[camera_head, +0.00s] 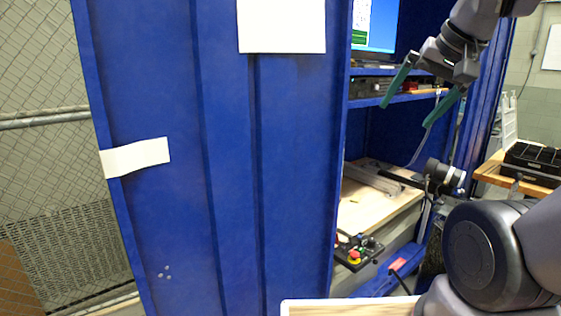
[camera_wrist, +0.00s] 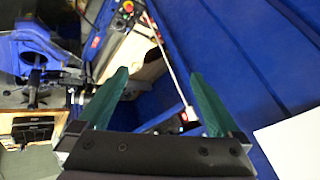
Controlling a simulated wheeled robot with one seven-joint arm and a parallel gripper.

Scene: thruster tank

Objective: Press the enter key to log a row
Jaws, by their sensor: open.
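My gripper (camera_head: 406,113) is open and empty, its two green fingers spread in front of the blue cabinet's shelves at the upper right of the head view. The same fingers frame the lower middle of the wrist view (camera_wrist: 160,80). I cannot make out an enter key or a keyboard for certain in either view. A monitor (camera_head: 374,25) with a lit blue screen stands on the cabinet's upper shelf, partly cut by the blue door. A long grey object (camera_head: 373,180) lies on the cabinet's wooden worktop (camera_head: 365,211); I cannot tell what it is.
The open blue door (camera_head: 225,170) fills the middle of the head view and hides part of the cabinet. A control box (camera_head: 358,251) with a red button sits low by the worktop. A wooden table (camera_head: 490,172) with a black tray (camera_head: 535,158) stands at right.

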